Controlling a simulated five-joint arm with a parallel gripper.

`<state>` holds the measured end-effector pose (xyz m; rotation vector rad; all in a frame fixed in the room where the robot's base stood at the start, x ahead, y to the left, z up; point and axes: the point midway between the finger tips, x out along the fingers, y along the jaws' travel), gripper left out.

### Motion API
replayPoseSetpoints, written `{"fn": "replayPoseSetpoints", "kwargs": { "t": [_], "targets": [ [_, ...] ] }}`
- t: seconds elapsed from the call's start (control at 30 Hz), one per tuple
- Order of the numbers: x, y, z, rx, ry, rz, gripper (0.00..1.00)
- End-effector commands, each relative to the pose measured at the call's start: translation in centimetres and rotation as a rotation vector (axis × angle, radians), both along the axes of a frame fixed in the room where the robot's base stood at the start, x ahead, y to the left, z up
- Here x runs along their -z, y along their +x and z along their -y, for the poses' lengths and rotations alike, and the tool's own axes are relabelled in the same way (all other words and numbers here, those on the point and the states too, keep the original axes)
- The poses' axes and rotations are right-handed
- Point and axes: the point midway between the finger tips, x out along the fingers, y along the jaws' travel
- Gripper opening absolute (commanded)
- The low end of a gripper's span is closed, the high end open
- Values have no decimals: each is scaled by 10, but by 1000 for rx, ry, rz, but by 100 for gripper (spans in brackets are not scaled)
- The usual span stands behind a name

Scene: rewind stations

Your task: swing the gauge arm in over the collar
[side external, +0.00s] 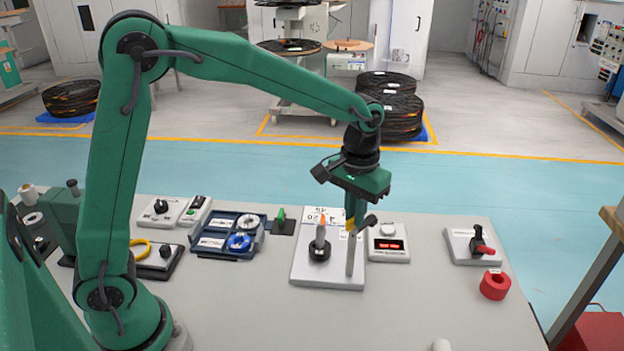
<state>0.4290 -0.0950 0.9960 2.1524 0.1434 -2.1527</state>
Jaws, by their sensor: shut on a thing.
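A pale base plate (328,280) lies on the bench with a black round collar (319,252) on it. A grey post with an orange tip rises from the collar. To its right stands a metal upright (350,257). The gauge arm seems to be the part at the upright's top, with a yellow piece and a dark knob (371,220). My gripper (353,218) points down there, shut on what looks like the gauge arm. The jaws hide much of it, so its exact direction is unclear. It appears right of the collar.
A display box with red digits (388,243) stands close right of the plate. A blue tray (228,250) with spools and a green clip (281,215) are left. The front bench is mostly clear.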

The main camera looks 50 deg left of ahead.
Motion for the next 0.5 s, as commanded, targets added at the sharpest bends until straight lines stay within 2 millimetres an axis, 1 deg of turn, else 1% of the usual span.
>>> {"fn": "replayPoseSetpoints", "kwargs": {
  "t": [0.27,0.5],
  "targets": [
    [-1,0,0,-86,0,0,0],
    [-1,0,0,-249,0,1,0]
  ]
}}
